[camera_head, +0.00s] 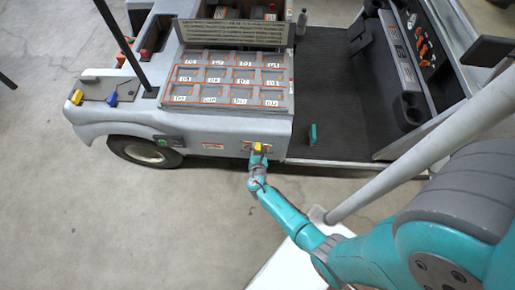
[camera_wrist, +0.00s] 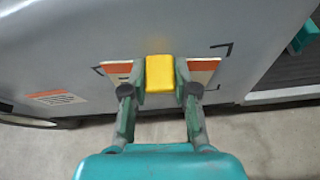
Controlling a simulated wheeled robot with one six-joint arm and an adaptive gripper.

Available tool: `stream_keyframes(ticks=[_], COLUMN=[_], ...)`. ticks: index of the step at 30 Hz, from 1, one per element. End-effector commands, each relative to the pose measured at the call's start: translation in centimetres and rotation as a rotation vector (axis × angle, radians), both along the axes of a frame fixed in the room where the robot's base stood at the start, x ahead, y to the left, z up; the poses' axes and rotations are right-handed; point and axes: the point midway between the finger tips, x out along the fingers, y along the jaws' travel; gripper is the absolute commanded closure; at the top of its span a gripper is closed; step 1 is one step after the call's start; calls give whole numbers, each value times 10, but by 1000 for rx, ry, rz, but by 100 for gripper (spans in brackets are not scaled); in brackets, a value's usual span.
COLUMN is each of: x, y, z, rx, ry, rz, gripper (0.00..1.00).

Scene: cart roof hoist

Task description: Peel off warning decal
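The warning decal (camera_wrist: 204,70), orange and white, lies flat on the cart's grey side panel inside black corner marks. Its middle is hidden behind a yellow block (camera_wrist: 160,73) and my fingers; its left part shows on the other side of them. My gripper (camera_wrist: 160,80) has one teal fingertip against each side of the yellow block and appears shut on it. In the head view the yellow block (camera_head: 258,147) is at my gripper (camera_head: 258,151), low on the cart's side. I cannot tell whether the block is fixed to the decal.
Another orange and white label (camera_wrist: 55,97) is on the panel to the left, above a wheel (camera_head: 145,152). A tray of labelled compartments (camera_head: 185,75) is on the cart top. A teal block (camera_head: 312,134) stands on the dark cab floor. The concrete floor in front is clear.

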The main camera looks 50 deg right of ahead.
Motion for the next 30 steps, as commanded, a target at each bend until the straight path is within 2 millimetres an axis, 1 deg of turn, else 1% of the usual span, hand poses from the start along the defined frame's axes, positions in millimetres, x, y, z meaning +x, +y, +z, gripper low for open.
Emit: stream_keyframes(ticks=[2, 3, 5, 6, 30], x=[0, 0, 0, 1, -4], y=[-1, -1, -1, -1, 6], z=[0, 0, 0, 1, 1], rx=[0, 0, 0, 0, 0], ry=[-1, -2, -2, -2, -2], rz=[-1, -2, -2, -2, -1], gripper=[100, 80, 95, 100, 100])
